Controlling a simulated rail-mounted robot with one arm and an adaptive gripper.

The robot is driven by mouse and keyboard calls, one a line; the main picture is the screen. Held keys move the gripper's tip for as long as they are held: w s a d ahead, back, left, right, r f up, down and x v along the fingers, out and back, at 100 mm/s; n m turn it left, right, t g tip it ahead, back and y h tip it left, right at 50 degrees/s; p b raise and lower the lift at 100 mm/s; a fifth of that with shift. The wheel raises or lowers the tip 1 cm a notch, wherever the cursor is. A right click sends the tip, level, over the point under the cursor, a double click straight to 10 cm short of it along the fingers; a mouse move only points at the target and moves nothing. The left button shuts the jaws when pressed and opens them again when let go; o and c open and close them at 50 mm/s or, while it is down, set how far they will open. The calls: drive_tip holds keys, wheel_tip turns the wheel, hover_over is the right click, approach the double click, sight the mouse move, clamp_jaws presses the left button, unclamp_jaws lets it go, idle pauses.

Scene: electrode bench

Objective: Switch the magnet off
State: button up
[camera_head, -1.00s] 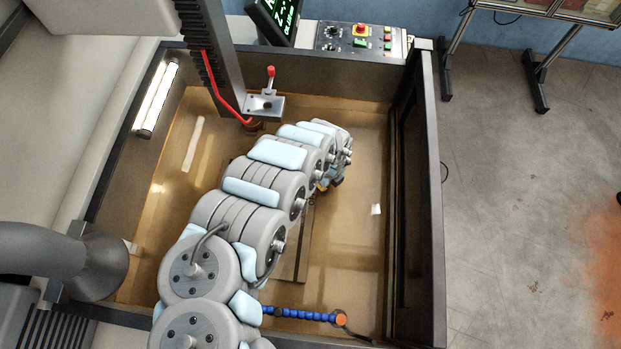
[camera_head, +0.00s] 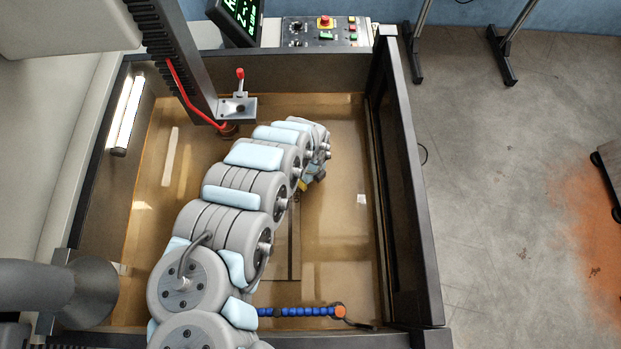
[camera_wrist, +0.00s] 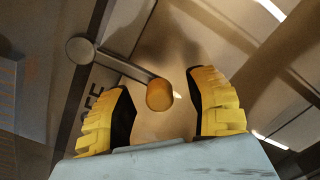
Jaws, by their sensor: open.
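In the wrist view, a lever with a dark rod and a round orange-yellow knob (camera_wrist: 160,95) runs from a round grey pivot (camera_wrist: 80,50). I take it to be the magnet's switch lever. Dark letters, partly covered and apparently ending in "FF", are marked beside the rod. My gripper (camera_wrist: 166,105) is open, with a yellow-and-black finger on each side of the knob. The knob shows between the fingers with gaps on both sides; I cannot tell the depth. In the head view my gripper (camera_head: 312,180) is low inside the tank, and the lever is hidden behind my arm.
The tan tank is bounded by a dark right wall (camera_head: 405,190). A machine head with a red-knobbed clamp (camera_head: 239,88) hangs close to my arm. A blue segmented hose (camera_head: 295,312) lies in front. A control panel (camera_head: 326,33) stands behind. The tank's right side is fairly clear.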

drive_tip(key=shift+w+a+r, duration=0.1)
drive_tip(key=shift+r, duration=3.55)
drive_tip(key=shift+r, duration=0.15)
